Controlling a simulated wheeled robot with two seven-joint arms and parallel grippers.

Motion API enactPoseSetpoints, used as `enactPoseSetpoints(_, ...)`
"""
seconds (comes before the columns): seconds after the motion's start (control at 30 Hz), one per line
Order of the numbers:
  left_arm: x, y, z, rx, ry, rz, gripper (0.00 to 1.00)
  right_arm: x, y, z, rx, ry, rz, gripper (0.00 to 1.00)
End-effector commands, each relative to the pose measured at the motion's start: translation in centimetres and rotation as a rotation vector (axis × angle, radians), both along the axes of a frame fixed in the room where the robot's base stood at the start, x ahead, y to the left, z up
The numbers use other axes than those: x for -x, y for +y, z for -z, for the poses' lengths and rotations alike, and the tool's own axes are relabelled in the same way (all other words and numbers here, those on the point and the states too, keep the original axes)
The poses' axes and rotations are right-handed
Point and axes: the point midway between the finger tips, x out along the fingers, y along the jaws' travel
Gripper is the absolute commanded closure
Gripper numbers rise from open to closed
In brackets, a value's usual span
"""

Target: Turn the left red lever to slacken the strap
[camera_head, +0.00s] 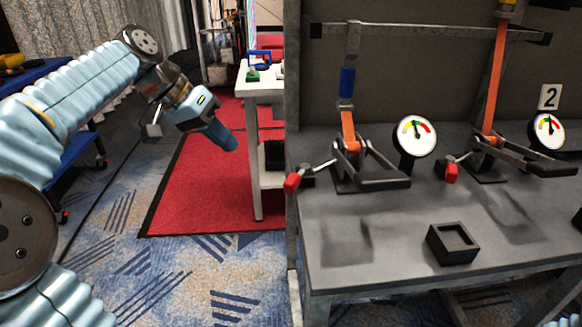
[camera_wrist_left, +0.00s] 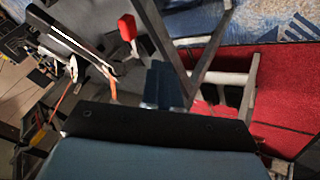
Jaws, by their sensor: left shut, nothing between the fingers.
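The left red lever (camera_head: 291,183) sticks out from the front left of the left ratchet (camera_head: 365,180), past the grey bench's left edge. Its red knob also shows at the top of the left wrist view (camera_wrist_left: 127,27). The left strap (camera_head: 348,132) is orange with a blue part (camera_head: 347,83) above, and rises to a bar at the back. A round gauge (camera_head: 414,136) stands beside it. My left gripper (camera_head: 228,140) is shut and empty, left of the bench and above the red carpet, apart from the lever. Its blue fingers show in the left wrist view (camera_wrist_left: 165,86). My right gripper is out of view.
A second ratchet with a red lever (camera_head: 452,173), an orange strap and a gauge marked 2 stands to the right. A small black open box (camera_head: 453,244) sits at the bench's front. A white table (camera_head: 262,88) stands behind.

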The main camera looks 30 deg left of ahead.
Motion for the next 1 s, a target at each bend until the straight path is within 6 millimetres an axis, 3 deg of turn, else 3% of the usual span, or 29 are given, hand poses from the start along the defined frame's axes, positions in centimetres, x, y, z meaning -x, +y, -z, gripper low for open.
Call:
enactPoseSetpoints(0.1, 0.8, 0.2, -0.9, 0.001, -0.008, 0.008, 1.0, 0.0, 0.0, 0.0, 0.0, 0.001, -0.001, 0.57)
enactPoseSetpoints(0.47, 0.5, -0.1, -0.3, 0.003, -0.005, 0.009, 1.0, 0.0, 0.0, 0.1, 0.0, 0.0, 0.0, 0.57)
enactPoseSetpoints(1.0, -3.3, -4.9, 7.6, 0.003, -0.003, 0.011, 1.0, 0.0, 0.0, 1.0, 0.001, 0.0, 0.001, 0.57)
